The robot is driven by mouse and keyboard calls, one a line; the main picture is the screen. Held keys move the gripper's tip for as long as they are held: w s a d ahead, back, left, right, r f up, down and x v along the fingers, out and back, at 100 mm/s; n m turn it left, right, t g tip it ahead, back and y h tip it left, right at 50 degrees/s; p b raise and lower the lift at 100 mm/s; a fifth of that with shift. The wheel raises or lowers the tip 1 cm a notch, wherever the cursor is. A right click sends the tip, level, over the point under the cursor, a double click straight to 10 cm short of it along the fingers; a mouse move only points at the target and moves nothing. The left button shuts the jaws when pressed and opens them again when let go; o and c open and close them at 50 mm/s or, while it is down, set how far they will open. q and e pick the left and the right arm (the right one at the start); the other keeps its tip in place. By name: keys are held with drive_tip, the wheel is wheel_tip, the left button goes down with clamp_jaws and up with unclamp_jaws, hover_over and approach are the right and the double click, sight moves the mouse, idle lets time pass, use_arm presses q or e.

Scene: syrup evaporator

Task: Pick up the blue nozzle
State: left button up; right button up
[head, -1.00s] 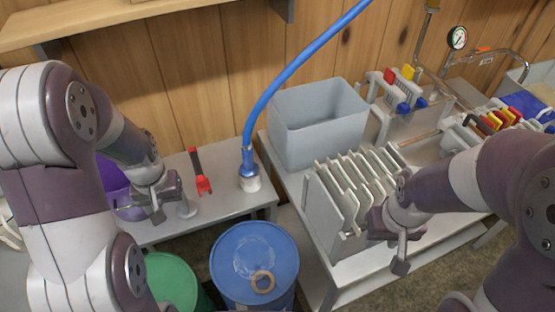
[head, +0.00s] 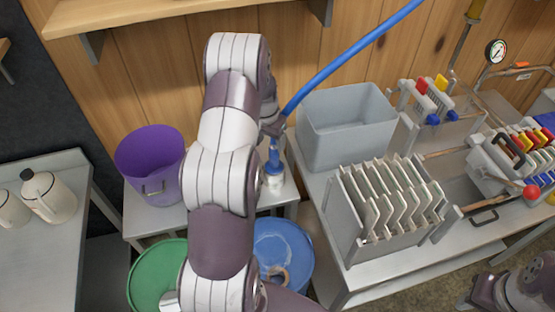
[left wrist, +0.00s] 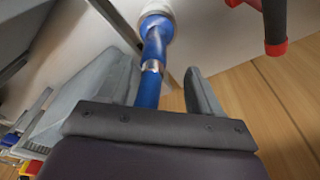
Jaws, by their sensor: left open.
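The blue nozzle (head: 274,158) stands upright in a white holder (head: 274,182) on the small grey table, with a blue hose rising from its top to the upper right. In the left wrist view the nozzle (left wrist: 155,38) leads from the white holder (left wrist: 158,8) to a metal collar and the blue hose. My left gripper (head: 271,127) is at the top of the nozzle, partly hidden by my arm. In the left wrist view its fingers (left wrist: 165,82) are apart, with the blue hose between them. My right gripper is not seen; only part of my right arm shows at bottom right.
A grey bin (head: 345,140) stands close right of the nozzle, with a rack of plates (head: 375,245) in front. A purple bucket (head: 150,165) is left. Blue (head: 296,245) and green (head: 150,268) barrels stand below. A red-handled tool (left wrist: 275,25) shows in the left wrist view.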

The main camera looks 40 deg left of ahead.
sight(274, 151)
use_arm(q)
drive_tip(key=shift+w+d+f, duration=0.1)
drive_tip(key=shift+f, duration=0.35)
drive_tip(key=f, duration=0.1)
drive_tip(key=f+p, duration=0.1)
drive_tip(key=f, duration=0.2)
drive_tip(key=shift+w+d+p, duration=0.25)
drive_tip(key=shift+d+p, duration=0.05)
drive_tip(key=shift+w+a+f, duration=0.1)
drive_tip(key=shift+w+f, duration=0.05)
drive_tip(key=shift+f, duration=0.4)
drive_tip(key=shift+r, duration=0.1)
clamp_jaws()
drive_tip(key=shift+r, duration=0.1)
wheel_tip(274, 151, up, 10)
drive_tip(key=shift+f+b, duration=0.2)
drive_tip(key=shift+b, duration=0.75)
drive_tip(key=shift+r, duration=0.1)
